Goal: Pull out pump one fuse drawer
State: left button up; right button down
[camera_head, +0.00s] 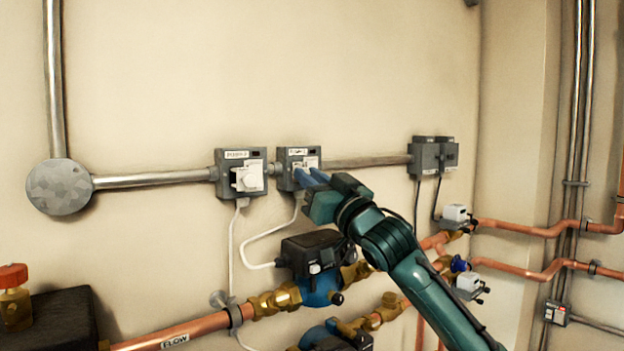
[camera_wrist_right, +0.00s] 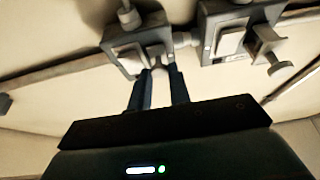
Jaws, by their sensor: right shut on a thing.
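A small grey fused switch box (camera_head: 285,182) with a white front is on the wall, in the middle of the head view. It also shows in the right wrist view (camera_wrist_right: 120,40). Its label is too blurred to read for certain. My right gripper (camera_head: 309,178) is at the lower front of this box, its blue fingers pointing at it. In the right wrist view, the fingers (camera_wrist_right: 158,72) are shut on the small fuse drawer (camera_wrist_right: 156,60) at the box front. The fingers hide most of the drawer, so how far out it stands is unclear. My left gripper is not in view.
A similar grey box (camera_head: 221,180) with a white knob is close to the left. A conduit (camera_head: 370,161) runs right to two dark grey boxes (camera_head: 425,160). A black and blue pump (camera_head: 310,245) and copper pipes (camera_head: 180,334) lie below, with a white cable (camera_head: 245,250) nearby.

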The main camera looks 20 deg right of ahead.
dwell(0.3)
jog(key=s, duration=0.1)
jog(key=s+d, duration=0.1)
jog(key=shift+s+f, duration=0.1)
jog(key=shift+s, duration=0.3)
jog(key=c, duration=1.5)
grip_release()
jog(key=shift+s, duration=0.2)
jog(key=shift+o, duration=1)
jog(key=shift+w, duration=0.1)
